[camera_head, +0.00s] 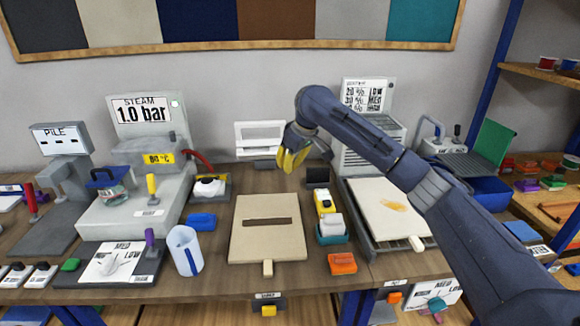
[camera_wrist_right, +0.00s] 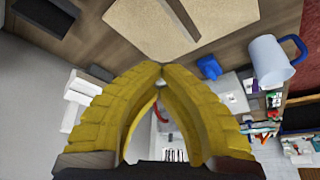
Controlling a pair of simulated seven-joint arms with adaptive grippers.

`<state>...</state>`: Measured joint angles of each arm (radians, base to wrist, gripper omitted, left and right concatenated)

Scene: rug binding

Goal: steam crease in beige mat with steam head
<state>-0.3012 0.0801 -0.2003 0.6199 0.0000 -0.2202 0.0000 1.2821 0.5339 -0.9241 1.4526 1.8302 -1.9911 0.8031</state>
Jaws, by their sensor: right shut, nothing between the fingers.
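The beige mat (camera_head: 268,251) lies flat at the middle of the bench, with a dark brown crease strip (camera_head: 271,222) across it. The mat also shows at the top of the right wrist view (camera_wrist_right: 140,32). A white and black piece (camera_head: 209,187), which looks like the steam head, rests in a holder left of the mat, near a red hose (camera_head: 200,163). My right gripper (camera_head: 291,163) has yellow fingers, which meet at the tips in its wrist view (camera_wrist_right: 160,68). It is shut and empty, raised behind the mat, apart from it. My left gripper is out of view.
The steam machine (camera_head: 137,205) with a "1.0 bar" sign stands at left. A clear jug (camera_head: 186,252) stands left of the mat. Another beige mat (camera_head: 377,216) with an orange stain lies farther right.

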